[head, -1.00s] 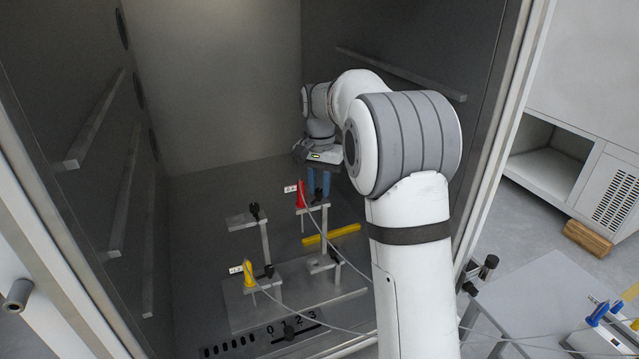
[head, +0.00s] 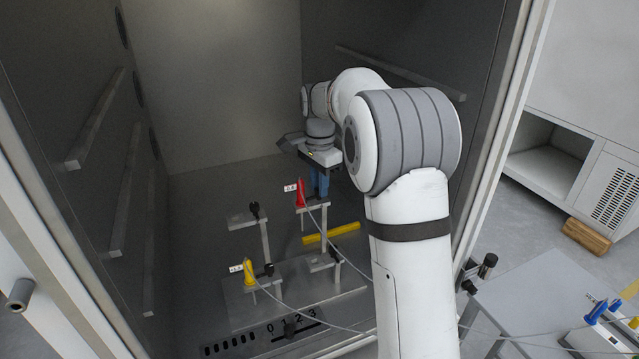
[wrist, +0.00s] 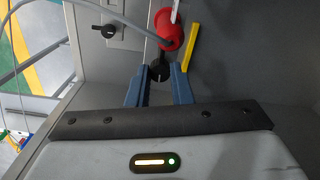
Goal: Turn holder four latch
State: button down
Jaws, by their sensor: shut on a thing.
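My gripper (head: 319,190) is at the back right holder (head: 313,207), with its blue fingers pointing down. In the wrist view, the black latch knob (wrist: 159,73) sits between the two blue fingertips, and my gripper is shut on it. A red cone-shaped plug (head: 300,194) stands on this holder just left of my fingers. It also shows in the wrist view (wrist: 168,30), right beyond the latch. In the head view the latch is mostly hidden by my fingers, and its exact angle is hard to tell.
Other holders with black latches stand at back left (head: 256,211), front left with a yellow plug (head: 249,272), and front right (head: 334,252). A yellow bar (head: 330,232) lies behind the front right holder. Thin cables run from the plugs to the right. Chamber walls enclose the sides.

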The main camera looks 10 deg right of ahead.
dwell(0.3)
jog(key=c, duration=1.6)
grip_release()
jog(key=shift+o, duration=0.2)
jog(key=shift+r, duration=0.1)
notch_tip(320, 180, up, 7)
jog(key=shift+w+f+b, duration=0.1)
jog(key=shift+b, duration=0.4)
jog(key=shift+r, duration=0.45)
